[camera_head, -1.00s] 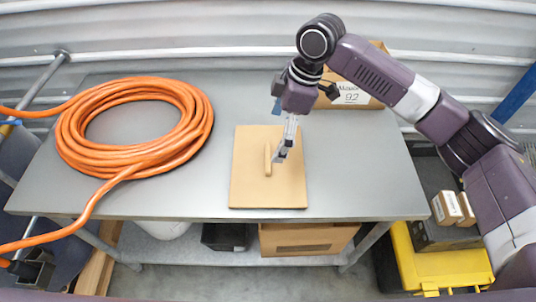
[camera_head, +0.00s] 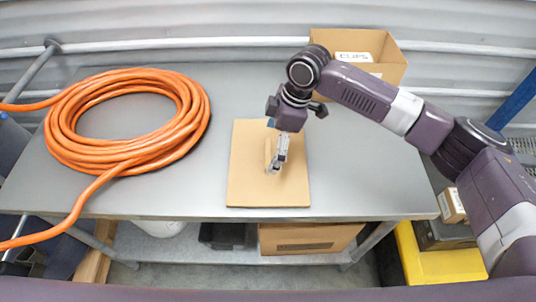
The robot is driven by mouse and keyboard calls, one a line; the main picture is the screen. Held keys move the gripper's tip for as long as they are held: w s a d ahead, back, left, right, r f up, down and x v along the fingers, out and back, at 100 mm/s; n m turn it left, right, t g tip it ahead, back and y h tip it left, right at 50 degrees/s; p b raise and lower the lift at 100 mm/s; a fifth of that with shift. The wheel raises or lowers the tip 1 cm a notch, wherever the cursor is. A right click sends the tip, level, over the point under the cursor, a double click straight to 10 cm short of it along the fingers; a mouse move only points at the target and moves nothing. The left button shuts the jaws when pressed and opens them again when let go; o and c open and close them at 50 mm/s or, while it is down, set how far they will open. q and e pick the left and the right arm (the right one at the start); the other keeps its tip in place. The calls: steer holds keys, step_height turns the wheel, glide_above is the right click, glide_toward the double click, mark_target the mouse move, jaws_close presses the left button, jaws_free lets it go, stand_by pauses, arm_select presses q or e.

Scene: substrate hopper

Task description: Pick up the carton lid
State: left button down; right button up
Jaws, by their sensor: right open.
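The carton lid (camera_head: 245,185) is a flat tan board lying on the grey table (camera_head: 365,180), near its front edge. My right gripper (camera_head: 273,170) reaches down over the lid from the upper right. The gripper and wrist hide part of the lid's far edge. My left gripper is not in view.
A coiled orange hose (camera_head: 65,140) takes up the table's left side. An open cardboard carton (camera_head: 393,62) with a label stands at the back, partly behind my right arm. Boxes (camera_head: 310,238) sit on the lower shelf. A yellow case (camera_head: 440,265) is at the lower right.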

steer(key=shift+x, duration=1)
steer(key=shift+w, duration=0.1)
steer(key=c, duration=1.3)
steer(key=shift+r, duration=0.1)
